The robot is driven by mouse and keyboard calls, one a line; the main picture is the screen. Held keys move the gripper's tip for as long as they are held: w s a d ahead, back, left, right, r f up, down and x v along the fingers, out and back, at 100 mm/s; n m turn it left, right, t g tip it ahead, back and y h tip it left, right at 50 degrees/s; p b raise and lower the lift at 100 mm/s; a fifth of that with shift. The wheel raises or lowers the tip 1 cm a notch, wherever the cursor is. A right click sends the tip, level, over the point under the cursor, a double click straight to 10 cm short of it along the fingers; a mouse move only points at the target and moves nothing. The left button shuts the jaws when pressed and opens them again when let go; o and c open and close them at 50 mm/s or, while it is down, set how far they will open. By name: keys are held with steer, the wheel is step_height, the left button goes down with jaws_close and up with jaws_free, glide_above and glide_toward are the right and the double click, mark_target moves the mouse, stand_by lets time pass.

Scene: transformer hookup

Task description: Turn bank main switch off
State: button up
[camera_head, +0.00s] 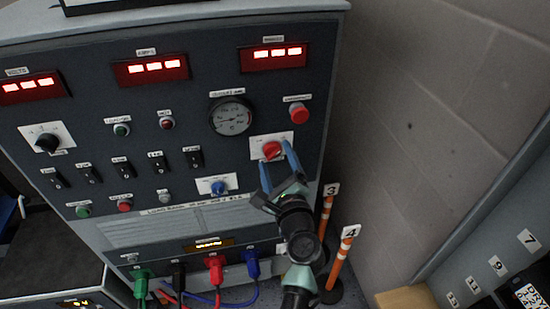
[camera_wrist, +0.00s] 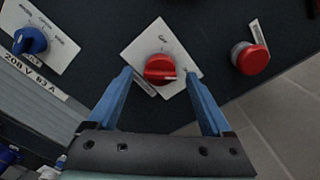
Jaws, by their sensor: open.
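The main switch is most likely the red rotary knob (camera_head: 271,150) on a white plate at the right of the dark panel; its label is too small to read fully. In the wrist view the red knob (camera_wrist: 160,69) shows a white pointer mark on its right side. My gripper (camera_head: 272,164) is in front of the knob, its blue fingers open on either side. In the wrist view my gripper (camera_wrist: 163,80) has its fingertips left and right of the knob, apart from it. I cannot tell how near the tips are to the panel.
A red mushroom button (camera_head: 299,112) sits above right of the knob; a blue rotary switch (camera_head: 219,187) sits lower left. A gauge (camera_head: 232,116) is above. Coloured plugs (camera_head: 214,268) hang below. Orange posts (camera_head: 341,258) and a block wall (camera_head: 440,110) stand to the right.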

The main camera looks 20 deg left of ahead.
steer(key=shift+w+a, duration=0.4)
steer(key=shift+w, duration=0.05)
jaws_close()
